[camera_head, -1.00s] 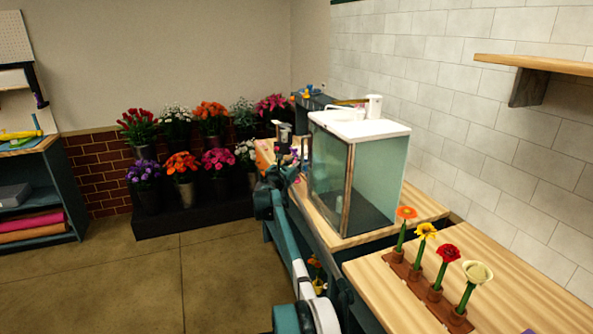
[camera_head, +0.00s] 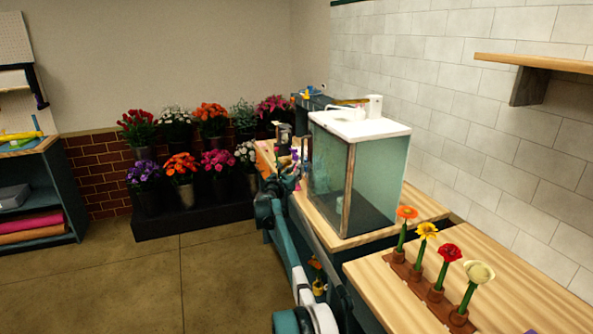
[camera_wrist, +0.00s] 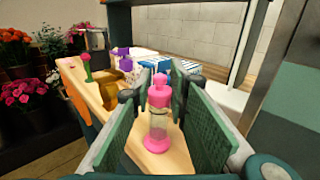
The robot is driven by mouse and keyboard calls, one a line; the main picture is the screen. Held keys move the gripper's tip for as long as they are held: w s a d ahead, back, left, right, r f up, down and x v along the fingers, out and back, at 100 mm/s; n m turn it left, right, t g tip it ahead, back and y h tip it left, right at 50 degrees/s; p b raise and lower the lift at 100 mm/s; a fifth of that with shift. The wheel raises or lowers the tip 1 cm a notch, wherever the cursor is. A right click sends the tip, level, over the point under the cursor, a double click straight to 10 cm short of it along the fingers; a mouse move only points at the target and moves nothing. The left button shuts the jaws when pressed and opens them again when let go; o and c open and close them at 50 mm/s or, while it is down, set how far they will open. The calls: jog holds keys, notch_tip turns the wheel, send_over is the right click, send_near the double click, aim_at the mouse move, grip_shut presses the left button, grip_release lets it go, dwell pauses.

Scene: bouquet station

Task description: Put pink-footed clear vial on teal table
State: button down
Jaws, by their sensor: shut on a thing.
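The pink-footed clear vial (camera_wrist: 158,122) stands upright between the two green pads of my gripper (camera_wrist: 160,100) in the wrist view. It has a pink top, a see-through body and a pink foot. My gripper is shut on it, above or at the light wooden counter; I cannot tell whether the foot touches the wood. In the head view my gripper (camera_head: 291,168) is small, left of the glass case, and the vial cannot be made out clearly. I cannot surely pick out a teal-topped table in either view.
A glass case (camera_head: 375,180) with a white lid stands on the wooden counter (camera_head: 420,205) right of my gripper. Several flowers in brown holders (camera_head: 435,293) stand nearer. Flower buckets (camera_head: 185,193) are at the back left. A teal-framed shelf unit (camera_head: 62,190) is at far left.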

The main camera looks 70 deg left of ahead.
jog(key=c, duration=2.2)
grip_release()
jog(key=shift+c, duration=0.2)
jog(key=shift+r, duration=0.1)
jog(key=shift+s+d, duration=0.15)
jog(key=shift+s, duration=0.05)
jog(key=p+v, duration=0.2)
jog(key=v, duration=0.9)
jog(key=shift+d, duration=0.2)
jog(key=shift+o, duration=0.5)
jog(key=shift+s, duration=0.15)
